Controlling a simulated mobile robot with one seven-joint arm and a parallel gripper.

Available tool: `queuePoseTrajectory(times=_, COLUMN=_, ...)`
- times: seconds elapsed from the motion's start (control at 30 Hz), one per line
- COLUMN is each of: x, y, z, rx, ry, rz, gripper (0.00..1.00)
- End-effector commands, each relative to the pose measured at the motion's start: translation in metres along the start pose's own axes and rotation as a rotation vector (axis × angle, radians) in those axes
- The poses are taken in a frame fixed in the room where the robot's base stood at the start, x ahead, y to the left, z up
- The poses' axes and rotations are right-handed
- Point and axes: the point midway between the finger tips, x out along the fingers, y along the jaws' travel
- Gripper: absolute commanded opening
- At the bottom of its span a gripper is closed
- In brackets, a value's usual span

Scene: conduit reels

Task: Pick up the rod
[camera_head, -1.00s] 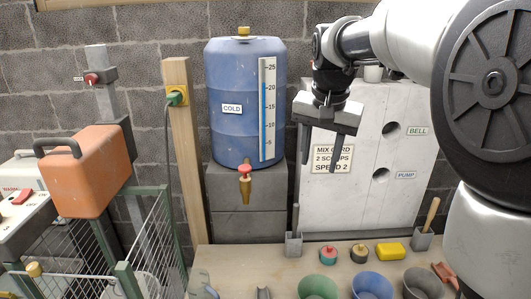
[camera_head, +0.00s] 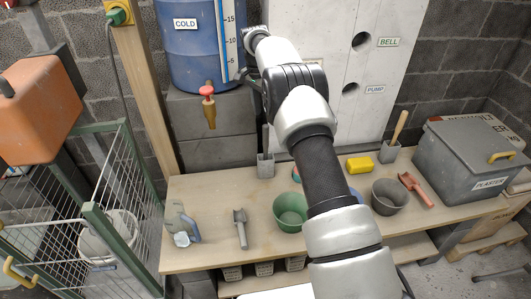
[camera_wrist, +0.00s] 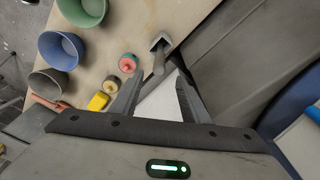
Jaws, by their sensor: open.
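A thin grey rod (camera_head: 265,136) stands upright in a small grey holder (camera_head: 265,166) at the back edge of the wooden bench. In the wrist view, the rod (camera_wrist: 158,66) rises from the holder (camera_wrist: 160,42), just beyond the fingertips. My gripper (camera_wrist: 158,76) is open there, its two dark fingers apart and not touching the rod. A pale surface shows between the fingers. In the head view my arm reaches up and back over the bench, and the gripper is mostly hidden behind it.
The blue barrel (camera_head: 200,45) and its tap (camera_head: 209,108) are left of the holder. A white panel (camera_head: 330,75) stands behind. Green (camera_head: 290,209) and grey (camera_head: 388,197) bowls, a yellow block (camera_head: 360,164) and a metal scoop (camera_head: 240,229) sit on the bench (camera_head: 205,200).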

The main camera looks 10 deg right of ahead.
Motion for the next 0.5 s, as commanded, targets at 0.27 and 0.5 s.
queuePoseTrajectory(times=0.27, x=0.063, y=0.001, z=0.000, rx=-0.001, ry=-0.001, rz=0.002, gripper=0.42)
queuePoseTrajectory(times=0.5, x=0.084, y=0.000, z=0.000, rx=-0.001, ry=0.000, rz=-0.001, gripper=0.42)
